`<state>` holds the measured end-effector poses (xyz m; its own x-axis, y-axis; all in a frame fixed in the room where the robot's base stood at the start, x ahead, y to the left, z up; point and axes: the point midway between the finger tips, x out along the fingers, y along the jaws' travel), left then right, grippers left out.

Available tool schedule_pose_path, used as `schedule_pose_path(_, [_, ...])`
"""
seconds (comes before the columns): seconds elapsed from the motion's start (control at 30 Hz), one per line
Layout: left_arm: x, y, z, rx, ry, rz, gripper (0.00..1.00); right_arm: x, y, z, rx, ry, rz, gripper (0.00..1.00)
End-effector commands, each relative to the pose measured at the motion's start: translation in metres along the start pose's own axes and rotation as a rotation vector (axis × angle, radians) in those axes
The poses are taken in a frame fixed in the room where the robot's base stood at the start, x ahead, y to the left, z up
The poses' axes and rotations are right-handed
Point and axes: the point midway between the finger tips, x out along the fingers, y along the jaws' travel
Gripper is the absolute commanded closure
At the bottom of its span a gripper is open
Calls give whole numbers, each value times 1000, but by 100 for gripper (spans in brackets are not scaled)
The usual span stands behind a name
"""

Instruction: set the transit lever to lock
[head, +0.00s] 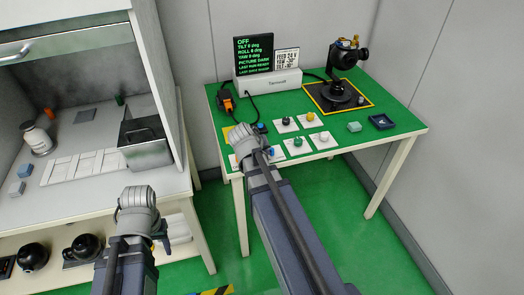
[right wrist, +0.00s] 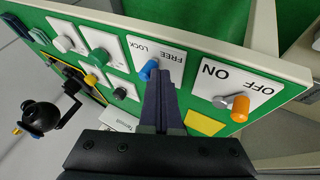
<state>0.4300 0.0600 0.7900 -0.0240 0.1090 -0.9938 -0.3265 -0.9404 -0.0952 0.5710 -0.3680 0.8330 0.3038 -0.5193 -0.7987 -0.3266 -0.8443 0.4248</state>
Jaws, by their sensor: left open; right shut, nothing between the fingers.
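The transit lever is a blue-handled lever (right wrist: 148,70) on a white plate (right wrist: 172,48) marked FREE and LOCK, near the edge of the green table. In the right wrist view its handle lies close to the LOCK word, but its pivot is partly hidden, so its exact setting is unclear. My right gripper (right wrist: 160,88) is shut and empty, its tips right beside the blue handle; I cannot tell whether they touch. In the head view my right gripper (head: 258,150) is over the table's front left corner. My left gripper (head: 138,202) is open, away from the table.
An orange lever (right wrist: 240,106) on an ON/OFF plate sits close by. Several knob plates (head: 297,142) lie beyond. A gimbal camera (head: 342,75), a console (head: 268,83) and a blue tray (head: 382,121) stand on the table. A fume cabinet (head: 95,207) is at left.

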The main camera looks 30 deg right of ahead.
Motion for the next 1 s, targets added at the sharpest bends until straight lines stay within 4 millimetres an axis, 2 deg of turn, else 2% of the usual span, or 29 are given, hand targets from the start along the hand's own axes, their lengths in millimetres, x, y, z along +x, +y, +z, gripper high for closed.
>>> schedule_pose_path(0.4, [0, 0, 0, 0, 0, 0, 48, 5, 16, 6, 3, -1, 2, 100])
schedule_pose_path(0.73, [0, 0, 0, 0, 0, 0, 48, 5, 14, 4, 3, -1, 2, 100])
schedule_pose_path(1.0, [0, 0, 0, 0, 0, 0, 48, 7, 7, -8, 2, 3, 1, 100])
